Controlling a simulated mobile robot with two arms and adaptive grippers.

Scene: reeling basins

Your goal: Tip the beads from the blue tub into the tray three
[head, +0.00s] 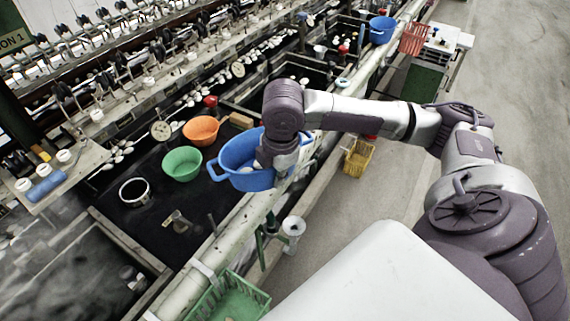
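A blue tub (231,157) with loop handles is at the middle of the head view, beside the pale rail along the basins' front. My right gripper (275,168) points down at the tub's right part, overlapping its rim. Its fingertips are hidden or too small to tell whether they are closed on the rim. The wrist hides part of the tub's inside, and I cannot make out beads in it. I cannot tell whether the tub rests on something or is held up. No tray marked three can be made out. My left gripper is not in view.
A green bowl (182,163) and an orange bowl (201,130) stand left of the tub on the dark surface. A white-rimmed round container (134,191) is farther left. Another blue tub (382,29) stands far back. A green basket (228,299) and a yellow basket (357,160) are below the rail.

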